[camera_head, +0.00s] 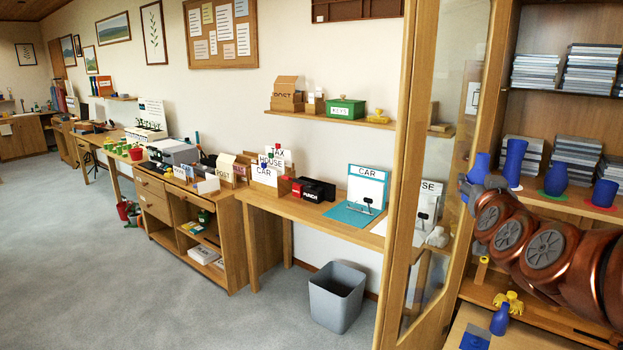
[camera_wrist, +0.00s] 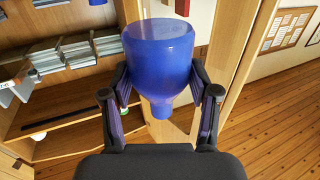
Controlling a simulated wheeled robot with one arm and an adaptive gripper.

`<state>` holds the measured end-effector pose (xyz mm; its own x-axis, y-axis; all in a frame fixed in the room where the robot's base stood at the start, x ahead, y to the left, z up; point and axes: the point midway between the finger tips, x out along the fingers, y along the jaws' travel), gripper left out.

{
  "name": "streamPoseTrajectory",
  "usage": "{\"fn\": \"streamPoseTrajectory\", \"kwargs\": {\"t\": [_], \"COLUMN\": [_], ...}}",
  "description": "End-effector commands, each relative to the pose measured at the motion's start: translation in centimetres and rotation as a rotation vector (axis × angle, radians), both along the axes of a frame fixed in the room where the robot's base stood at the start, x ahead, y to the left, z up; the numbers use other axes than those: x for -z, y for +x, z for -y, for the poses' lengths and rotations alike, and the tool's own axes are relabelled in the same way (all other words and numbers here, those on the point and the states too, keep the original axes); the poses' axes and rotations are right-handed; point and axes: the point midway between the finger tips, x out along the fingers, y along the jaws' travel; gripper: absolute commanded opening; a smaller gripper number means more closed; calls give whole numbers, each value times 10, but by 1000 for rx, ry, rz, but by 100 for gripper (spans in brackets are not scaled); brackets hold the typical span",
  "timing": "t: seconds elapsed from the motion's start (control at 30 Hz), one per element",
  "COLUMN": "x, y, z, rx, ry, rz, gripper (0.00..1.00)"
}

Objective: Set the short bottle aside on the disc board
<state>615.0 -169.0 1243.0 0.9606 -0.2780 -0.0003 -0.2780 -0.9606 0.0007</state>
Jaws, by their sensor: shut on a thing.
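In the wrist view my gripper (camera_wrist: 160,103) is shut around a translucent blue bottle (camera_wrist: 155,50). The bottle's wide base is at the top of that picture and its narrow neck points down. In the head view the held bottle (camera_head: 480,167) shows at the left side of the shelf, beside my gripper (camera_head: 467,188), which my arm partly hides. Other blue vessels stand on coloured discs on the shelf: a tall one (camera_head: 515,162), a rounded one (camera_head: 556,178) on a green disc (camera_head: 552,196), and one (camera_head: 604,194) on a red disc (camera_head: 601,207).
Stacks of cases (camera_head: 535,72) fill the shelves behind. A glass-paned wooden door (camera_head: 447,120) stands close on the left. Lower down are a small blue bottle (camera_head: 500,319), a yellow object (camera_head: 508,302) and a blue mat (camera_head: 475,342). A grey bin (camera_head: 337,298) stands on the floor.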

Motion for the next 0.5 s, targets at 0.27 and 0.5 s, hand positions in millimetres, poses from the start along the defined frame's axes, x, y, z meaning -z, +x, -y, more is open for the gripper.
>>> {"fn": "streamPoseTrajectory", "kwargs": {"t": [0.27,0.5], "x": [80,119], "y": [12,17], "z": [-67,-100], "rx": [-1,6], "ry": [-1,0], "rz": [-6,-1], "gripper": [18,18]}}
